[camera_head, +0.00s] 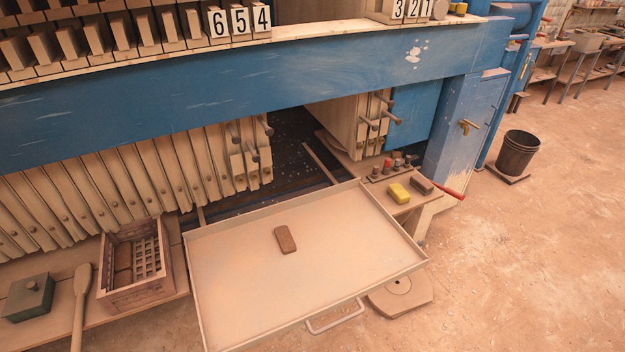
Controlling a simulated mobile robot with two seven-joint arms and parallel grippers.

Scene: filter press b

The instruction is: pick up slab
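A small brown slab (286,239) with rounded corners lies flat in a wide, shallow beige tray (415,262). It is a little above the middle of the tray, with bare tray floor all around it. The tray has low walls and a handle (336,317) on its front side. Neither of my grippers shows in the head view.
A yellow block (399,193) sits on a ledge at right. The blue press beam (230,85) spans above. Open floor lies right.

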